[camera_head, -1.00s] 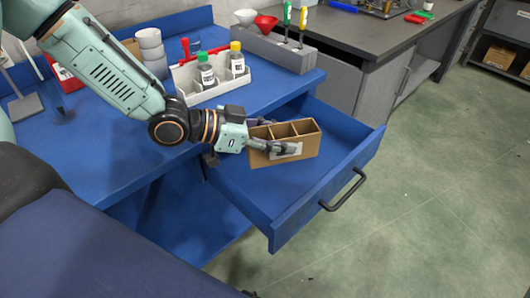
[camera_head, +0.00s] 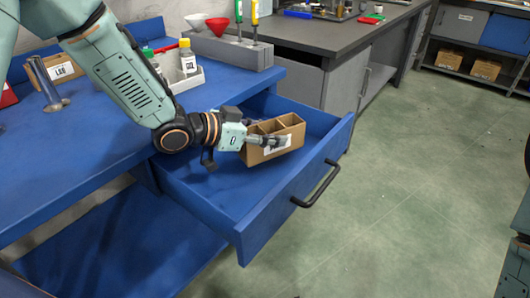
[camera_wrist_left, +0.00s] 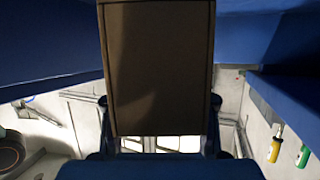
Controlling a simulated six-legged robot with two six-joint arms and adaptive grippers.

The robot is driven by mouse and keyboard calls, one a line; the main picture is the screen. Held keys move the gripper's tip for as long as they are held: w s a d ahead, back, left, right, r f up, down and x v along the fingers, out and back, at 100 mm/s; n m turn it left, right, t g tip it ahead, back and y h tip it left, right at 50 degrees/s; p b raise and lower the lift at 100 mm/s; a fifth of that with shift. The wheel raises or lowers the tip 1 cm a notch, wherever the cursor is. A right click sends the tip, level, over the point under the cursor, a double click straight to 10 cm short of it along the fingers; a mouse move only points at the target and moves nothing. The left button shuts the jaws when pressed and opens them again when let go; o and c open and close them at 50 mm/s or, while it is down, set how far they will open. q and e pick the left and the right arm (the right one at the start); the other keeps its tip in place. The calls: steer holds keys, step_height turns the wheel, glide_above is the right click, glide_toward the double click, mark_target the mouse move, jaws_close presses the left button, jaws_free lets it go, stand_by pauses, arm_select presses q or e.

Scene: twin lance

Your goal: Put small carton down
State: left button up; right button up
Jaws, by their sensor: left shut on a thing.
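The small carton (camera_head: 256,157) is a brown, open-topped box with dividers and a white label on its front. It is upright over the open blue drawer (camera_head: 222,199); I cannot tell whether its base touches the drawer floor. My left gripper (camera_head: 266,141) is shut on the carton, reaching in from the left with a finger along the labelled side. In the left wrist view the carton (camera_wrist_left: 160,65) fills the middle, between the finger ends. My right gripper is not in view.
The drawer's black handle (camera_head: 317,184) faces the open floor. The blue workbench (camera_head: 100,165) is to the left, with a white caddy of bottles (camera_head: 190,76) and a grey tool block (camera_head: 225,52). Free drawer floor shows around the carton.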

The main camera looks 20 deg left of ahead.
mark_target(270, 147)
arm_select(q)
steer(key=f+b, duration=0.1)
steer(key=f, duration=0.3)
steer(key=shift+d+b, duration=0.2)
steer(key=shift+b, duration=0.15)
steer(key=shift+w+a, duration=0.1)
steer(key=o, duration=1.1)
steer(key=shift+r, duration=0.15)
steer(key=p+v, duration=0.2)
steer(key=v, duration=0.3)
steer(key=shift+r+p, duration=0.15)
steer(key=shift+p, duration=0.25)
steer(key=shift+p+v, duration=0.6)
steer(key=shift+v, duration=0.6)
